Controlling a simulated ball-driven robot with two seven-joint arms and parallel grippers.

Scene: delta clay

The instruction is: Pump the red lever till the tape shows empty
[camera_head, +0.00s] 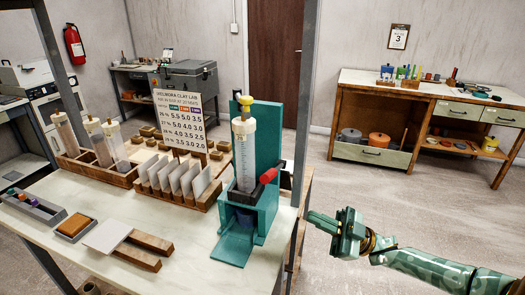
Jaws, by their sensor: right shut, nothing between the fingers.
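The red lever (268,175) is on the right side of a teal press stand (268,133) near the table's right edge. A clear graduated tube (245,160) with a scale stands upright in the press, with a cream collar and a yellow knob on top. The scale is too small to read. My right gripper (313,219) is shut and empty, to the right of and below the lever, clear of the table's right edge and apart from the press. My left gripper is not in view.
A wooden rack of white cards (175,205) stands left of the press. A rack with several tubes (98,171) and a printed chart (182,104) are farther left and behind. Wooden blocks (137,256) lie in front. The floor to the right is open.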

